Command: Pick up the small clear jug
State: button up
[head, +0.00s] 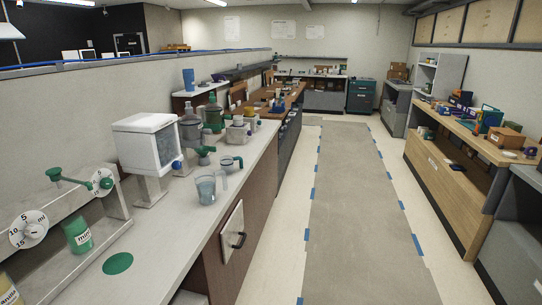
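A small clear jug (205,190) stands upright on the pale counter (180,235) at the left, near the counter's right edge. Its handle points right, and it looks bluish-grey and see-through. A smaller grey cup-like vessel (231,164) with a handle stands just behind it to the right; I cannot tell what it is made of. My gripper is not in view.
Behind the jug are a green-topped item (204,156), a white-lidded dispenser (149,145), a grey bottle (190,131) and a green bottle (213,115). A green disc (118,263) lies in front. The taped aisle (355,220) is clear; a wooden counter (440,170) stands right.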

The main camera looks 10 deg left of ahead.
aim_at(226, 161)
jog(key=i+l+u, duration=0.1)
jog(key=i, duration=1.65)
jog(key=i+u, duration=0.8)
jog(key=i+l+u, duration=0.35)
jog(key=i+j, duration=0.05)
jog(key=i, duration=0.05)
